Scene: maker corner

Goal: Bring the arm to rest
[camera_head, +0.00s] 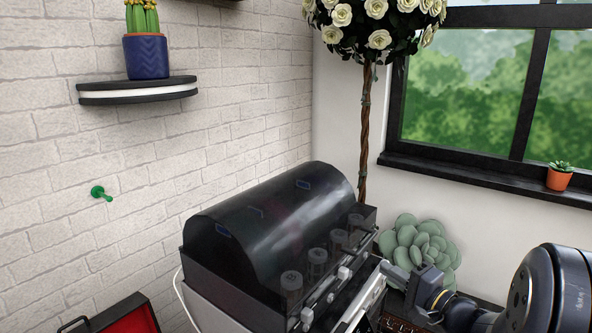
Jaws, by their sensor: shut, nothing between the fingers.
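My arm comes in from the lower right corner. My gripper (396,276) points left, beside the front right side of a black machine with a domed, glossy cover (275,225). It is shut and I see nothing held in it. The fingertips are small and dark-grey here, and I cannot tell whether they touch the machine or only overlap it in the picture.
A grey-green succulent (420,243) stands close behind my gripper. A rose tree (366,130) rises behind the machine. A red-lined open case (125,318) lies lower left. A green wall peg (101,193), a shelf (138,90) with a cactus pot (146,56), and a windowsill pot (559,179) stand clear.

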